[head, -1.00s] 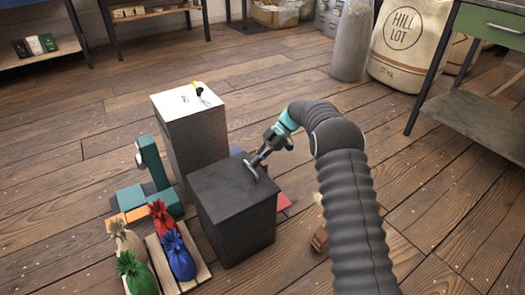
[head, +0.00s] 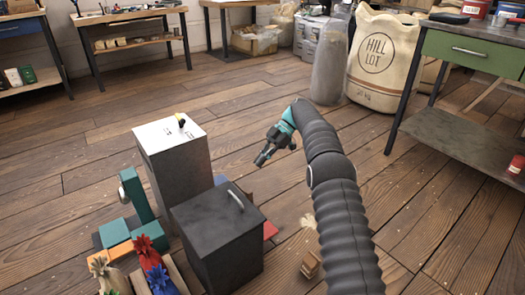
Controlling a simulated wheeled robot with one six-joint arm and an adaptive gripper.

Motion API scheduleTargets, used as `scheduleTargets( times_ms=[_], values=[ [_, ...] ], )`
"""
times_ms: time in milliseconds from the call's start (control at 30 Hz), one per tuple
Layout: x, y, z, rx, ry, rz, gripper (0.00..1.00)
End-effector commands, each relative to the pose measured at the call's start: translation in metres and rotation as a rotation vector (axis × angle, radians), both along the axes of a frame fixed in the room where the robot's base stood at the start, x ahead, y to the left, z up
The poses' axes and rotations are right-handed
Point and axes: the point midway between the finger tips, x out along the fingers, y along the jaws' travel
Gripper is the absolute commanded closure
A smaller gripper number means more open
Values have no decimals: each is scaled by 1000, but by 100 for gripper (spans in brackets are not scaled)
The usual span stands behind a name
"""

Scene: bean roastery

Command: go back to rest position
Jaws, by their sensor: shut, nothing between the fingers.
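My gripper (head: 262,159) is shut and empty. It hangs in the air up and right of the dark grey box (head: 217,232), apart from it. The box has a light curved handle (head: 236,200) on its top. My dark ribbed arm comes up from the bottom right and bends over at the top to the gripper.
A taller grey block (head: 172,160) with a white top stands behind the box. Coloured sacks (head: 152,272) and a teal device (head: 137,196) are at left. A wooden brush (head: 310,262) lies near my arm. A green workbench (head: 458,47) stands right.

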Motion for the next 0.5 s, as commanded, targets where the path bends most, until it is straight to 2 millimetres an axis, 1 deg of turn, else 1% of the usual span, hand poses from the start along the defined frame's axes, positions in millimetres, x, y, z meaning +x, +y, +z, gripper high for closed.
scheduleTargets(
  times_ms=[67, 167, 267, 367, 433, 500],
  values=[
    [1, -1, 0, -17, 20, -23, 100],
    [5, 0, -2, -68, 65, -102, 100],
    [14, 0, -11, -158, 120, -233, 100],
    [16, -3, -37, -274, 216, -381, 100],
    [13, -8, -60, -364, 292, -483, 100],
    [8, -13, -76, -454, 359, -590, 100]
  ],
)
